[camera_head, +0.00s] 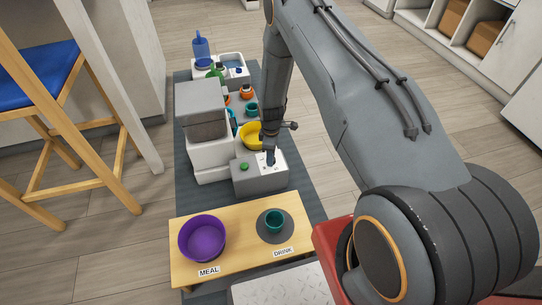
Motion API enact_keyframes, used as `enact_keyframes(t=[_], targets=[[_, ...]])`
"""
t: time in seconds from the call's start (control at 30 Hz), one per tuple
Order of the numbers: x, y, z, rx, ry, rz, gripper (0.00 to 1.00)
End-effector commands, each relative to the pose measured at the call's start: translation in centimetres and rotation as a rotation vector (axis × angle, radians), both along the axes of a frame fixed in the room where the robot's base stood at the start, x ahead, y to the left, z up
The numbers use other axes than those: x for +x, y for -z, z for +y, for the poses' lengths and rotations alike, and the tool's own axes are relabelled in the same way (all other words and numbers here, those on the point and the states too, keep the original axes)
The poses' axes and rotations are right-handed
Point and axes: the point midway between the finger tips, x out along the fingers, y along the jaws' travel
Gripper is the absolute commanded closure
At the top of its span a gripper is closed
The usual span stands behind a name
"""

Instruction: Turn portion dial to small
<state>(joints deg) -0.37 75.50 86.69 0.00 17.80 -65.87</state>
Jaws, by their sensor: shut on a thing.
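My gripper (270,160) reaches down onto the top of a grey control box (262,183) at the front right of a white and grey feeder (203,125). Its fingers are shut at the spot where a small dial sits. The dial is mostly hidden under the fingers, and its setting is too small to read. A white panel with small dark marks shows around the fingertips. A green button (244,166) is on the same box, left of the gripper and apart from it.
A wooden table (245,236) in front holds a purple bowl (202,238) at MEAL and a teal cup (274,221) at DRINK. A yellow bowl (248,139) stands behind the gripper. Small containers and a blue bottle (201,47) are farther back. A stool (50,85) stands left.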

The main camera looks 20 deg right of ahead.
Motion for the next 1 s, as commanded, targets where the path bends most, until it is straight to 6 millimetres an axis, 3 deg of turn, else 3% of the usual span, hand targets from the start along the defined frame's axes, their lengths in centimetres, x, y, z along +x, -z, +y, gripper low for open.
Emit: enact_keyframes(t=[0.5,1.0], targets=[[-0.12,0.01,-0.09,0.0,-0.354,0.002,0.9],[-0.1,0.02,-0.1,0.0,-0.431,0.002,0.9]])
